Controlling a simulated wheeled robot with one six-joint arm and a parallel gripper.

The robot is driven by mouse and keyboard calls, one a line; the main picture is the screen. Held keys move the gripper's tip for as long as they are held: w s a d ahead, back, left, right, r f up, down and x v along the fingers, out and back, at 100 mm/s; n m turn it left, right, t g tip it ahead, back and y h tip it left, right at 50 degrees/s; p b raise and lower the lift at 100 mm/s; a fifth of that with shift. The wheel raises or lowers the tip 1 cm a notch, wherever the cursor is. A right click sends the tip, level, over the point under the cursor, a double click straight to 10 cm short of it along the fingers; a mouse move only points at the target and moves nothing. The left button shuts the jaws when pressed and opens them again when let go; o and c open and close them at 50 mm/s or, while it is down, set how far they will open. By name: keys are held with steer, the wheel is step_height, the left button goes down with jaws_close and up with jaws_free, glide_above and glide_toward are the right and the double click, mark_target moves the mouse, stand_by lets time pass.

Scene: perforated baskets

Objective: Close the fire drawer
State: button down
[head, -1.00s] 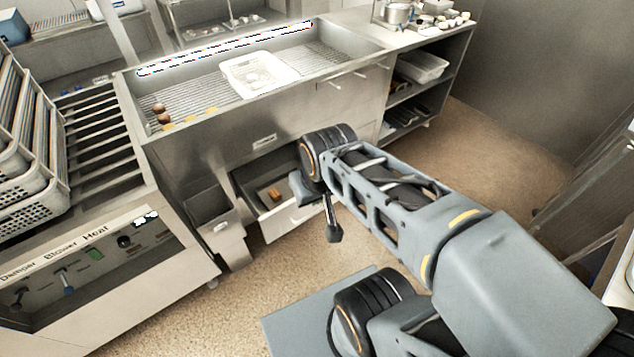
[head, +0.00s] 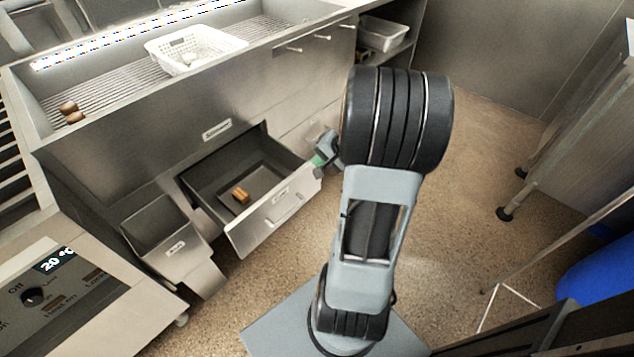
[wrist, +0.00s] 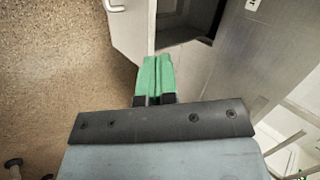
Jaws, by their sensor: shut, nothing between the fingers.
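The fire drawer (head: 235,231) is pulled open from the lower front of the metal grill unit in the head view. Its front panel has a bar handle (head: 285,215), and a small brown block (head: 240,195) lies inside. In the wrist view the drawer's front panel (wrist: 131,28) shows at the top with part of its handle (wrist: 115,6). My gripper (head: 318,160) is at the drawer's right end, close to its front corner; I cannot tell whether it touches. Its green fingers (wrist: 154,66) are together and empty in the wrist view.
A second, bin-like compartment (head: 165,232) stands open left of the drawer. A white basket (head: 196,50) sits on the grill top. A control panel unit (head: 62,300) is at the lower left. The floor (head: 265,258) before the drawer is clear.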

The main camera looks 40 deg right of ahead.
steer(key=s+d+f+m+t+h+b, duration=0.1)
steer(key=d+f+m+t+h+b, duration=0.2)
steer(key=d+f, duration=0.5)
steer(key=w+a+f+g+y+b, duration=0.1)
steer(key=w+f+b, duration=0.1)
steer(key=w+f, duration=0.4)
steer(key=shift+w+a+f+m, duration=0.25)
steer(key=shift+w+a+m, duration=0.15)
steer(key=shift+w, duration=1.7)
